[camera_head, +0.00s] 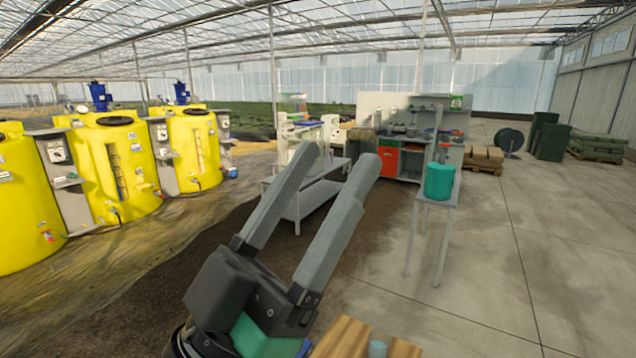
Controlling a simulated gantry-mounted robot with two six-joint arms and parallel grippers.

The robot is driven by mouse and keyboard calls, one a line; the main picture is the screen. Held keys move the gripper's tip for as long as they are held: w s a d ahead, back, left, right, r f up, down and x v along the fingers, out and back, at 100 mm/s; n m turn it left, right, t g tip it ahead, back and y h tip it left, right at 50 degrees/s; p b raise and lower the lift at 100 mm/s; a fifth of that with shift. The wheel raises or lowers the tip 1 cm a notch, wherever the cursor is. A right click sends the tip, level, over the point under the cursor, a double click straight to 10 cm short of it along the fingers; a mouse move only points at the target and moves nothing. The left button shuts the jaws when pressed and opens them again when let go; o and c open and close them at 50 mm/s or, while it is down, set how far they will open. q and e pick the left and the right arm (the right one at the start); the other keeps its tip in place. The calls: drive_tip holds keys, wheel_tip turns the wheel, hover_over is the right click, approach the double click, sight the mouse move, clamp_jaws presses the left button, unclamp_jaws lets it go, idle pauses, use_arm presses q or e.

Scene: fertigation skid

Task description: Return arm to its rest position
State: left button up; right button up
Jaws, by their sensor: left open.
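My left gripper (339,168) stands in the lower middle of the head view. Its two long grey fingers point up and away, clearly apart, with nothing between them. Its dark body and a green part show near the bottom edge. The fingers cover part of a grey metal table behind them. My right gripper is not in view.
A wooden surface (350,340) with a small grey cylinder (378,349) is at the bottom edge, right of the gripper's body. A teal bucket (440,181) stands on a narrow stand. Yellow tanks (118,172) line the left. Concrete floor (500,270) at right is clear.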

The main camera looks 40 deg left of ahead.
use_arm(q)
drive_tip(key=shift+s+d+r, duration=0.1)
drive_tip(key=shift+s+r, duration=0.3)
drive_tip(key=shift+r, duration=0.1)
drive_tip(key=shift+r, duration=0.1)
wheel_tip(320, 180, up, 33)
drive_tip(key=p, duration=3.3)
drive_tip(key=shift+r+p, duration=0.2)
drive_tip(key=shift+p, duration=0.15)
